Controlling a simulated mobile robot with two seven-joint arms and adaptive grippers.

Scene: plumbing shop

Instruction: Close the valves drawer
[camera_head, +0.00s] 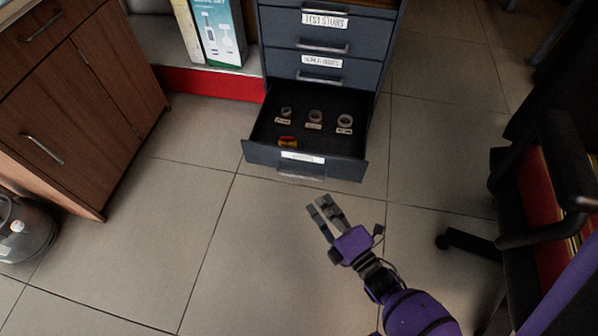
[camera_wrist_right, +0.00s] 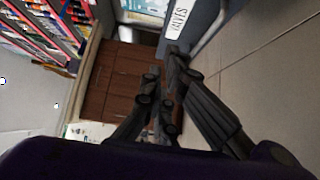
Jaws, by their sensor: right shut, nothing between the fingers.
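The valves drawer (camera_head: 272,155) is the lowest drawer of a dark blue-grey cabinet, and it stands pulled out. Several small ring-like parts with tags and a red and yellow item lie in it. Its front has a white label and a bar handle; the label reads "VALVES" in the right wrist view (camera_wrist_right: 177,22). My right gripper (camera_head: 320,206) is shut and empty, in front of and just below the drawer front in the head view, apart from it. My left gripper is not in view.
The upper drawers (camera_head: 320,42) of the cabinet are shut. A wooden cabinet (camera_head: 75,100) stands at the left, with a dark round-bodied object (camera_head: 25,235) beside it. A black wheeled chair (camera_head: 480,242) is at the right. The tiled floor before the drawer is clear.

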